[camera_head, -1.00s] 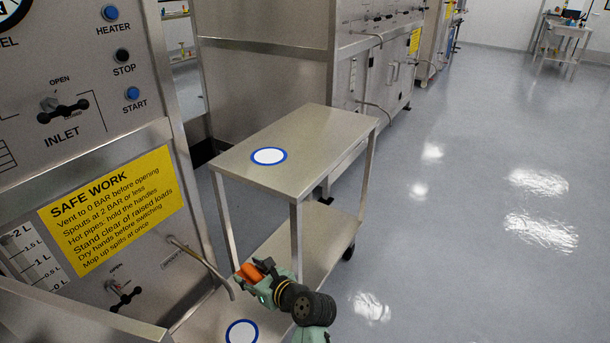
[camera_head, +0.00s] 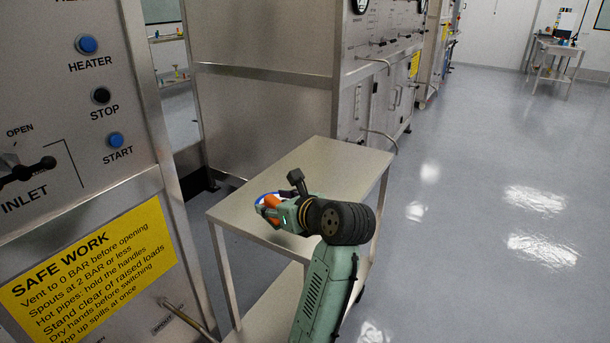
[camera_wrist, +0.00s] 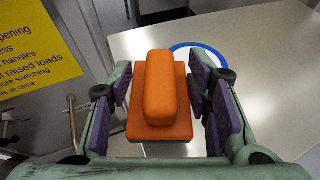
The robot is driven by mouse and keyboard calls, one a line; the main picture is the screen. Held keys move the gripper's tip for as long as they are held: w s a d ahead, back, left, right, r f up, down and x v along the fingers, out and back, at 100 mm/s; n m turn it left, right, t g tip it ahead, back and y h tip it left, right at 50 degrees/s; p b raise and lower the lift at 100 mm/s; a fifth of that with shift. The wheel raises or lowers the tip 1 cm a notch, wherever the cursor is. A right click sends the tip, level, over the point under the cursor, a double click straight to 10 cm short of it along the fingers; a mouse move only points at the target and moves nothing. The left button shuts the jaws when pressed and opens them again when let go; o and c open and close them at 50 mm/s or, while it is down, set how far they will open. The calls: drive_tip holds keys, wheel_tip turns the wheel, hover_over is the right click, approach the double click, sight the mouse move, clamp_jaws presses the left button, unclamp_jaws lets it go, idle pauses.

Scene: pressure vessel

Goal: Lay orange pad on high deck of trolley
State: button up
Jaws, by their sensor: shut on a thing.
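The orange pad (camera_wrist: 160,88), a flat square with a raised rounded bar on top, fills the middle of the wrist view. My gripper (camera_wrist: 166,95) is shut on it, with a purple finger pad at each side. In the head view my gripper (camera_head: 270,207) is over the near left part of the trolley's high deck (camera_head: 325,165), and a bit of the orange pad (camera_head: 272,201) shows at its tip. The blue and white ring mark (camera_wrist: 212,56) on the deck lies partly behind the pad and the right finger. Whether the pad touches the deck cannot be told.
The trolley's lower deck (camera_head: 268,318) is partly hidden by my arm. A steel panel with a yellow safety sign (camera_head: 90,275) and a spout pipe (camera_head: 185,318) stands close on the left. Steel cabinets (camera_head: 265,105) stand behind. The floor at right is clear.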

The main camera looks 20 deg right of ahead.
drive_tip(key=w+d+p, duration=0.1)
drive_tip(key=w+d, duration=0.2)
drive_tip(key=w, duration=0.1)
drive_tip(key=w+d+p, duration=0.1)
drive_tip(key=w+d, duration=0.1)
drive_tip(key=w, duration=0.2)
drive_tip(key=w+d+f, duration=0.1)
drive_tip(key=w+d, duration=0.2)
drive_tip(key=w, duration=0.1)
drive_tip(key=shift+w+d+f+p, duration=0.1)
drive_tip(key=shift+w+d+p, duration=0.2)
drive_tip(key=shift+p, duration=0.1)
drive_tip(key=shift+f+p, duration=0.5)
drive_tip(key=shift+f, duration=1.25)
drive_tip(key=shift+f, duration=0.1)
drive_tip(key=o, duration=1.2)
drive_tip(key=shift+c, duration=0.2)
drive_tip(key=b+v, duration=0.1)
drive_tip(key=v, duration=1.1)
drive_tip(key=shift+d+b, duration=0.1)
drive_tip(key=shift+b, duration=0.3)
